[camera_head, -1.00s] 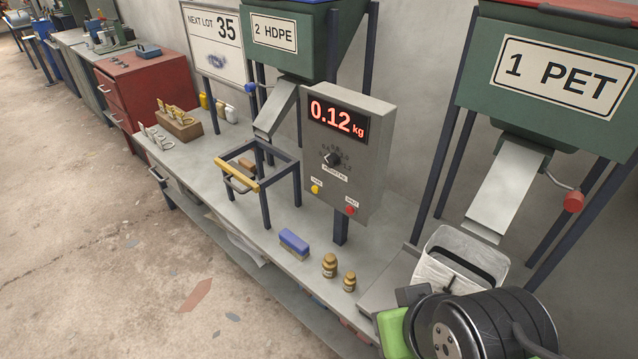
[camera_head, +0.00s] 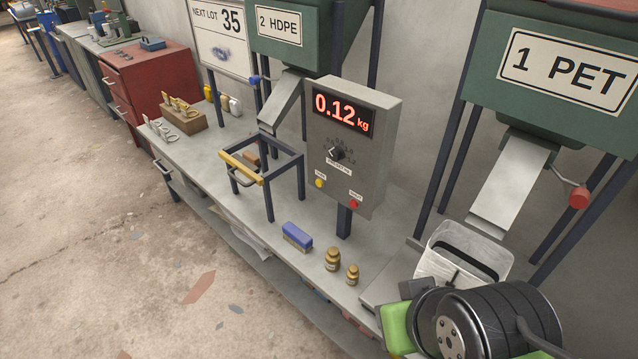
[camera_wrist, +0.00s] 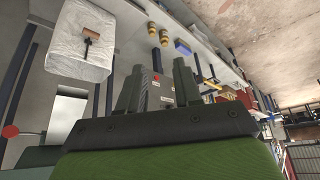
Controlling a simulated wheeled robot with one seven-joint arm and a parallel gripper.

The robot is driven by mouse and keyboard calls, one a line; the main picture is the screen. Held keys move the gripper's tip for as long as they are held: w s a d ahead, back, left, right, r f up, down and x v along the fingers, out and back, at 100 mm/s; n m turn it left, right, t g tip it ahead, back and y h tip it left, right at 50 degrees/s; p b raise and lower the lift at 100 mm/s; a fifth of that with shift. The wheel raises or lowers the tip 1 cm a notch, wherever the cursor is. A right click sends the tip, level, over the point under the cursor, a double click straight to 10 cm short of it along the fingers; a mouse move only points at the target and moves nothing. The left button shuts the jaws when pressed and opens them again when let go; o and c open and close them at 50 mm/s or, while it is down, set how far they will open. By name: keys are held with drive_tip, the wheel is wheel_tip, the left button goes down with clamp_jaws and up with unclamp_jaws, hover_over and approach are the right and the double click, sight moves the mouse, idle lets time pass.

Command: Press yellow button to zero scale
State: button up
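The grey scale box (camera_head: 378,165) stands on a dark post above the bench, its red display (camera_head: 342,112) reading 0.12 kg. A red button (camera_head: 354,203) is low on the right. In the wrist view, the two dark fingers of my gripper (camera_wrist: 156,82) are apart with nothing between them. The scale box, with a red button (camera_wrist: 156,77), shows beyond the gap. I cannot make out the yellow button there. The head view does not show my fingertips.
A white-lined bin (camera_head: 465,252) stands under the 1 PET chute (camera_head: 512,185). The floor in front is open.

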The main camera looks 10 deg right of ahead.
clamp_jaws()
idle(1.5)
